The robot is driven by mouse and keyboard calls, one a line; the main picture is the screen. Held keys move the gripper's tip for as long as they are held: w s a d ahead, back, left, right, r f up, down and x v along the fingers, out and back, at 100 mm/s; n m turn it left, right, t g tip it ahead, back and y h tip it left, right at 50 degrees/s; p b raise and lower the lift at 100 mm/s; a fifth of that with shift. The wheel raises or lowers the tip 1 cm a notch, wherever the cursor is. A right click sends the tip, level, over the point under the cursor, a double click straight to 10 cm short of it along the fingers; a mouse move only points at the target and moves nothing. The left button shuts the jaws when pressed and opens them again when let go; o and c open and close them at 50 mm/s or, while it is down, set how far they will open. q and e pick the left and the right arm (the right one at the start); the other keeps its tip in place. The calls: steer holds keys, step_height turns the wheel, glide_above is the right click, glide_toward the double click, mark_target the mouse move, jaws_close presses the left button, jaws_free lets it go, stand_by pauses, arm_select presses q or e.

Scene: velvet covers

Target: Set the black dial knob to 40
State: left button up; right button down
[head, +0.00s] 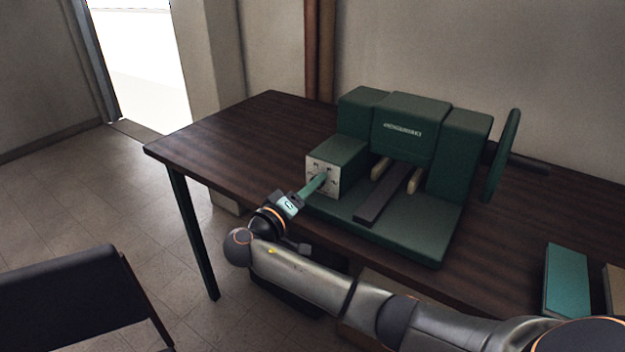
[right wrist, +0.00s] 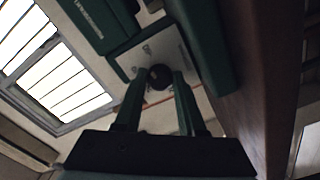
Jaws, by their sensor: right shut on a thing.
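The black dial knob (right wrist: 159,77) is on a pale dial plate (right wrist: 150,50) in the right wrist view. In the head view the dial plate (head: 322,176) is on the left box of a green machine (head: 405,130), and the gripper covers the knob. My right gripper (right wrist: 160,82) is shut on the knob, one finger on each side of it. In the head view my right gripper (head: 322,181) reaches the plate from the front left. The dial's marks are too small and dark to read, so I cannot tell the setting. My left gripper is not in view.
The machine stands on a dark wooden table (head: 225,145). A dark bar (head: 380,200) lies on its base, and a green wheel (head: 502,155) is at its right. A teal book (head: 567,280) lies at the right front. A dark chair (head: 75,300) stands at the lower left.

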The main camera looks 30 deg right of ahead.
steer(key=shift+r+n+p, duration=0.2)
steer(key=shift+n+p, duration=0.25)
steer(key=shift+n, duration=0.05)
steer(key=n+p, duration=0.2)
steer(key=shift+n+p, duration=0.3)
steer(key=shift+p, duration=0.05)
steer(key=n+p, duration=0.2)
steer(key=shift+n, duration=0.3)
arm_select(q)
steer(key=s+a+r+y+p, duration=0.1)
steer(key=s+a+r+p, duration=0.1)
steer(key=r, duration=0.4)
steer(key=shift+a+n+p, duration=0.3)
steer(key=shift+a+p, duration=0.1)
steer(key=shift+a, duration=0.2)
arm_select(e)
steer(key=shift+f+n, duration=0.2)
steer(key=shift+n, duration=1.5)
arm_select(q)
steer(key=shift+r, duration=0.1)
arm_select(e)
steer(key=shift+c, duration=2.4)
jaws_free()
